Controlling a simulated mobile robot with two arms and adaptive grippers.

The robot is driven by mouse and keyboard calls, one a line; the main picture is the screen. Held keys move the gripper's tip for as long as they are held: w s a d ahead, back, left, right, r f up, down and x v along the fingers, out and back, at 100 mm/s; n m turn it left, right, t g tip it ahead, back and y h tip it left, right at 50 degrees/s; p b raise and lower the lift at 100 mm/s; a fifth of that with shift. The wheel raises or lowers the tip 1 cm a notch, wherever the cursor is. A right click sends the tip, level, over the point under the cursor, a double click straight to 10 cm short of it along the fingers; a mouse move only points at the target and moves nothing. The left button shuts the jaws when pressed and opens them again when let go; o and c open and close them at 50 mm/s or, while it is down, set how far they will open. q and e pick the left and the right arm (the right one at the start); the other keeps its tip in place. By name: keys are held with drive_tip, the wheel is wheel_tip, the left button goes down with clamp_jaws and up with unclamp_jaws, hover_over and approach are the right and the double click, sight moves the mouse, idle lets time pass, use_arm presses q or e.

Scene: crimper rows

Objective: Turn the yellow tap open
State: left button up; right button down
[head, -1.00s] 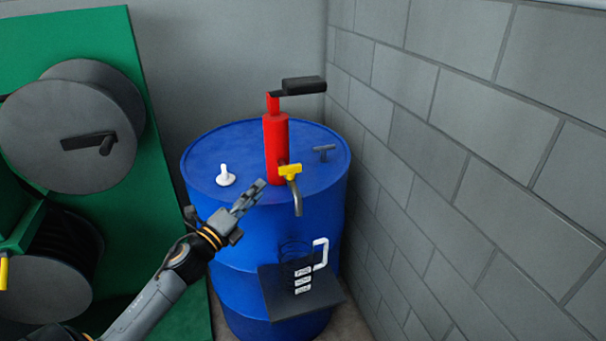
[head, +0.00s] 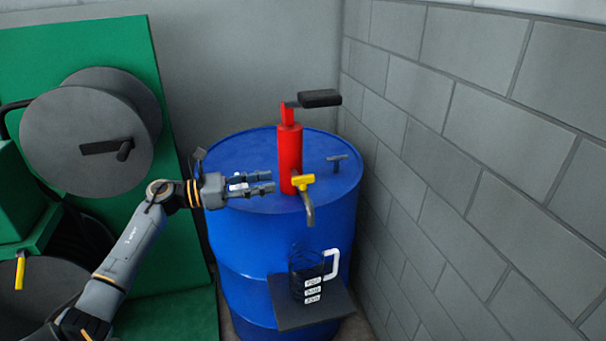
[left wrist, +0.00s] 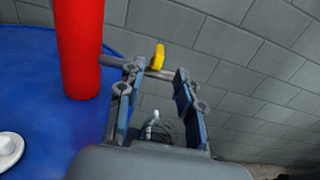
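The yellow tap handle (head: 302,181) sits on a grey bent spout (head: 309,208) at the foot of a red pump (head: 289,160) on a blue drum (head: 226,235). My left gripper (head: 273,182) is just left of the pump and tap, above the drum's front rim. Its fingers are apart with nothing between them. In the left wrist view, the yellow handle (left wrist: 158,57) shows beyond the gap between the fingertips (left wrist: 157,72), apart from them. My right gripper is not in view.
A clear jug (head: 306,272) with a white handle stands on a dark shelf (head: 315,308) under the spout. A black crank (head: 319,98) tops the pump. A grey block wall (head: 480,150) is close on the right; a green stand with reels (head: 90,125) is on the left.

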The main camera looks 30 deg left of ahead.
sight(303, 176)
use_arm(q)
drive_tip(key=p+x, duration=0.2)
drive_tip(key=x, duration=0.8)
drive_tip(key=shift+d, duration=0.15)
clamp_jaws()
